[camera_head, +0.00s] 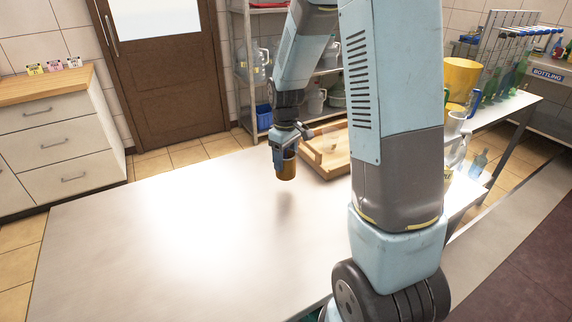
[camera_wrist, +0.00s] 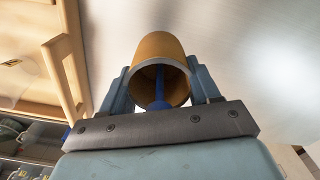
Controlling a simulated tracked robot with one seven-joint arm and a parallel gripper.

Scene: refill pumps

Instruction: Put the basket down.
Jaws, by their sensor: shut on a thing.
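The basket (camera_head: 286,171) appears as a small amber-brown round cup shape under my gripper (camera_head: 284,155). In the wrist view the basket (camera_wrist: 160,46) sits between the two blue-grey fingers of my gripper (camera_wrist: 162,82), with its open end facing the camera. Something blue (camera_wrist: 158,88) shows inside its opening. My gripper is shut on the basket and holds it above the pale worktop (camera_head: 150,235). A soft shadow lies on the worktop below it, apart from the basket.
A wooden tray (camera_head: 311,158) with raised edges lies at the worktop's back edge, right of my gripper. The worktop's left and middle are clear. A yellow container (camera_head: 460,78), jugs and bottles stand on the right bench. A shelf rack (camera_head: 243,72) stands behind.

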